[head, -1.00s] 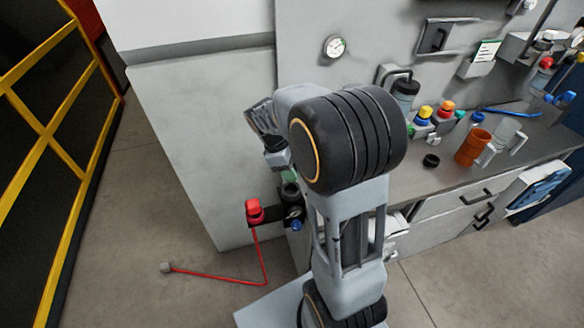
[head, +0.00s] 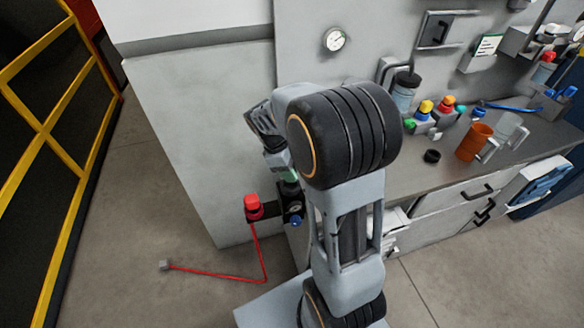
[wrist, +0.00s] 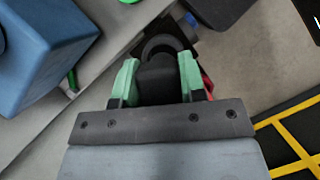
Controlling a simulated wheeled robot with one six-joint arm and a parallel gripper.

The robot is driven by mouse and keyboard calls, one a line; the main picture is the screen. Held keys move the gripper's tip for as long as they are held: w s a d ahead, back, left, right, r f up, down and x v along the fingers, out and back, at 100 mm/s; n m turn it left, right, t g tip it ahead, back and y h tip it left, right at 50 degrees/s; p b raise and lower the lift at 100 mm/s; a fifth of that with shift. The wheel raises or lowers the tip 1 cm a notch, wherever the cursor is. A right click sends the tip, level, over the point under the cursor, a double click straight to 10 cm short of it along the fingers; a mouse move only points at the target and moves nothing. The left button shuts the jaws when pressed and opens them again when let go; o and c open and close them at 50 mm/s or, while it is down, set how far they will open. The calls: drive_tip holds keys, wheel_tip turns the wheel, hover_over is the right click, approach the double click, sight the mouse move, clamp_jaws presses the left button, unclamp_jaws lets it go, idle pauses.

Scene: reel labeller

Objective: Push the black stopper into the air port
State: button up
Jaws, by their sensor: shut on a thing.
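My gripper (wrist: 158,78) has pale green fingertips and is shut on the black stopper (wrist: 157,82) in the wrist view. Just beyond the stopper is a dark round ring, which looks like the air port (wrist: 165,43). The stopper's far end overlaps it, and I cannot tell whether it is touching or inside. In the head view my gripper (head: 289,175) points down over the dark fitting at the cabinet's side (head: 291,196). My arm hides much of this area, and the stopper cannot be told apart there.
A red knob (head: 253,205) sits left of the fitting, with a red line (head: 262,250) running to the floor. A small blue-marked part (head: 295,210) is on the fitting.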

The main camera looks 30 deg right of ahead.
drive_tip(key=shift+f+b, duration=1)
drive_tip(key=shift+f, duration=0.8)
drive_tip(key=shift+s+f, duration=0.15)
drive_tip(key=shift+f, duration=0.15)
drive_tip(key=o, duration=0.8)
drive_tip(key=shift+a, duration=0.1)
drive_tip(key=shift+o, duration=1)
drive_tip(key=shift+r, duration=0.2)
drive_tip(key=v, duration=1.4)
